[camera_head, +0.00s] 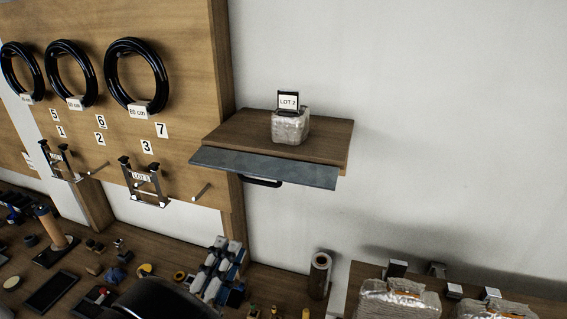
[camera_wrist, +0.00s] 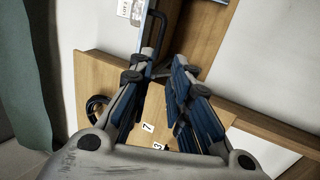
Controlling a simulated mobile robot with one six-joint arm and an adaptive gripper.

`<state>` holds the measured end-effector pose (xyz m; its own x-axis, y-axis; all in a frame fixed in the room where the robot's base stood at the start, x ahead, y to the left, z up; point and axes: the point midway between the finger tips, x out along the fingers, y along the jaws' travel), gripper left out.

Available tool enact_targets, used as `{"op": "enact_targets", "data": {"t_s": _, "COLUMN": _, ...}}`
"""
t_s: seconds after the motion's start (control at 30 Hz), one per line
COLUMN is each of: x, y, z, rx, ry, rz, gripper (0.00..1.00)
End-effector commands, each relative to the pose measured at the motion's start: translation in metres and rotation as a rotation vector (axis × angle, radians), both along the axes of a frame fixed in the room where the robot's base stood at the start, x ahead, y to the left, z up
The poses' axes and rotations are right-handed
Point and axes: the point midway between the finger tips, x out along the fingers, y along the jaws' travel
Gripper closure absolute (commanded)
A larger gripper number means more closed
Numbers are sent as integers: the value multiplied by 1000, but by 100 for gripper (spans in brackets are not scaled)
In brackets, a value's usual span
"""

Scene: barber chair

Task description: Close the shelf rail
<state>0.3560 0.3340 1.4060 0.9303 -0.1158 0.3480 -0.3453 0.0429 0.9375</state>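The wall shelf (camera_head: 235,130) is a wooden board at upper centre in the head view. Its grey-blue rail panel (camera_head: 300,174) juts out in front of and below the board. A black handle (camera_head: 262,182) hangs under the panel's front edge; it also shows at the top of the wrist view (camera_wrist: 163,18). My gripper (camera_head: 228,243), with blue and grey fingers, is below and left of the handle in the head view, apart from it. In the wrist view its fingers (camera_wrist: 166,62) are spread with nothing visible between them. The left finger overlaps the handle's lower end there.
A wrapped block with a LOT 2 label (camera_head: 290,126) sits on the shelf. A wooden pegboard (camera_head: 190,90) with black coils and racks (camera_head: 145,185) is left. The workbench (camera_head: 120,225) below holds small tools and a roll (camera_head: 319,275). The wall right of the shelf is clear.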

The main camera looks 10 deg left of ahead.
Motion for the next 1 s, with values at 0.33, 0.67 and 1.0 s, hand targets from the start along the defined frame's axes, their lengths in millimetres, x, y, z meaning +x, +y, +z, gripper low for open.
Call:
{"op": "enact_targets", "data": {"t_s": 0.33, "x": 51, "y": -7, "z": 21, "rx": 3, "ry": -2, "rz": -2, "gripper": 82}}
{"op": "enact_targets", "data": {"t_s": 0.67, "x": 118, "y": -15, "z": 46, "rx": 1, "ry": -1, "rz": -3, "gripper": 82}}
{"op": "enact_targets", "data": {"t_s": 1.0, "x": 157, "y": -19, "z": 59, "rx": 0, "ry": 0, "rz": 1, "gripper": 82}}
